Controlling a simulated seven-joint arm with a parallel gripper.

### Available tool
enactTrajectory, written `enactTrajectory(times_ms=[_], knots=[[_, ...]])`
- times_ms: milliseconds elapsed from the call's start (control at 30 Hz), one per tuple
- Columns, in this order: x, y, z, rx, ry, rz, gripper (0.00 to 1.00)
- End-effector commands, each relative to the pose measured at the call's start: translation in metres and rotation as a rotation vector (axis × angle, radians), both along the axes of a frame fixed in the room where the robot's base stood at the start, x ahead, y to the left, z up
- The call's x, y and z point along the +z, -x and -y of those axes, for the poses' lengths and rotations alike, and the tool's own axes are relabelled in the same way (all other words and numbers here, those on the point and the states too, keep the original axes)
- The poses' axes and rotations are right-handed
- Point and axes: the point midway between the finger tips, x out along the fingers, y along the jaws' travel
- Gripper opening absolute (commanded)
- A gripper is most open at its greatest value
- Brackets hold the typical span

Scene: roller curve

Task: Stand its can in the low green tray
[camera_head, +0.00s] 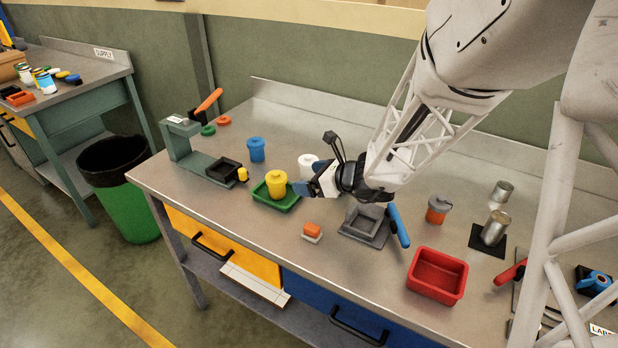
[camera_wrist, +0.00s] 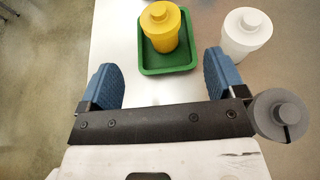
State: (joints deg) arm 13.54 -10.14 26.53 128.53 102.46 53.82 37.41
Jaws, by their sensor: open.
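The low green tray (camera_head: 265,197) lies on the workbench left of my gripper. A yellow can (camera_head: 277,182) with a knobbed lid stands upright in it. In the wrist view the yellow can (camera_wrist: 160,28) stands inside the green tray (camera_wrist: 172,68), towards its far part. My gripper (camera_head: 304,189) is just right of the tray in the head view. In the wrist view its two blue fingers (camera_wrist: 163,85) are wide apart and nothing is between them. The yellow can is beyond the fingertips, apart from them.
A white can (camera_head: 308,165) stands close behind my gripper, near the right finger in the wrist view (camera_wrist: 245,32). A blue can (camera_head: 256,150) stands behind the tray.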

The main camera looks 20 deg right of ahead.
Motion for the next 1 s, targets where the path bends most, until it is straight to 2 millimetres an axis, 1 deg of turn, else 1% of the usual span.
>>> enactTrajectory(times_ms=[467,633,767,867,967,1000], knots=[[0.001,0.001,-0.001,0.005,0.004,0.002,0.89],[0.008,0.009,-0.008,0.06,0.049,0.025,0.89],[0.02,0.026,-0.021,0.164,0.132,0.066,0.89],[0.031,0.046,-0.033,0.278,0.225,0.112,0.89],[0.042,0.069,-0.044,0.412,0.337,0.169,0.89],[0.045,0.079,-0.048,0.47,0.382,0.19,0.89]])
